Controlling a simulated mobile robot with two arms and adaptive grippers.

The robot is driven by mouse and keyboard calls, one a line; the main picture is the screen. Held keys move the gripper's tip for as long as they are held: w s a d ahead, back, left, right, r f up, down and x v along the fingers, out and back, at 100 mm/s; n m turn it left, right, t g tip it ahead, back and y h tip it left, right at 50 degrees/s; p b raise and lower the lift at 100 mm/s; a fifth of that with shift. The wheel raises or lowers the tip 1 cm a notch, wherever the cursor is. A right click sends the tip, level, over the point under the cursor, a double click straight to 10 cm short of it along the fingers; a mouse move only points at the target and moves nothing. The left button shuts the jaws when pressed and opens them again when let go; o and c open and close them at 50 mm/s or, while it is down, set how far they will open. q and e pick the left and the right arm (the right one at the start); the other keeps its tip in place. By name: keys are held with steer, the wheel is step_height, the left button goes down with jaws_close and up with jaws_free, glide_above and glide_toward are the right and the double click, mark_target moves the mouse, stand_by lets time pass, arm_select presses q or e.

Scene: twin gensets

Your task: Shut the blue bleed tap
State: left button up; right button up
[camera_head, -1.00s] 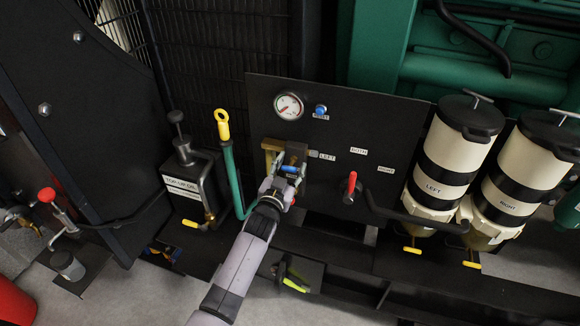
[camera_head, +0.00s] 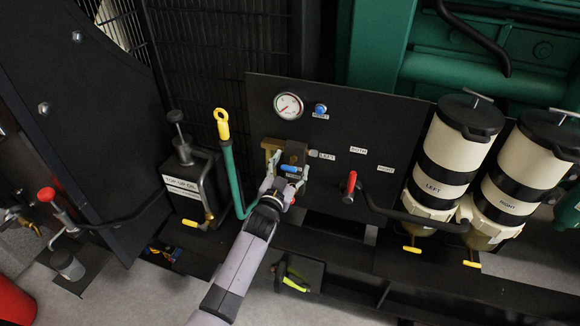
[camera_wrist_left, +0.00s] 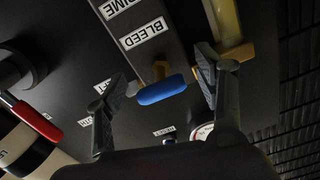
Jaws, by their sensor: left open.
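The blue bleed tap (camera_head: 289,169) is a small blue lever on a brass stem, on the block at the left of the black panel. In the left wrist view the blue lever (camera_wrist_left: 162,90) lies between my spread fingers, beside the BLEED label (camera_wrist_left: 143,33), with gaps to both fingers. My left gripper (camera_head: 284,184) is open and empty, just below the tap in the head view; its fingers also show in the left wrist view (camera_wrist_left: 160,85). My right gripper is not in view.
A red lever (camera_head: 350,183) and a gauge (camera_head: 288,106) are on the black panel (camera_head: 330,130). A green dipstick tube with a yellow ring (camera_head: 222,124) stands left of the tap. Cream filter canisters (camera_head: 447,150) stand at the right.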

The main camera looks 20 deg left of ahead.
arm_select(q)
steer(key=shift+s, duration=0.1)
steer(key=s, duration=1.2)
steer(key=shift+a, duration=0.2)
steer(key=shift+w, duration=0.1)
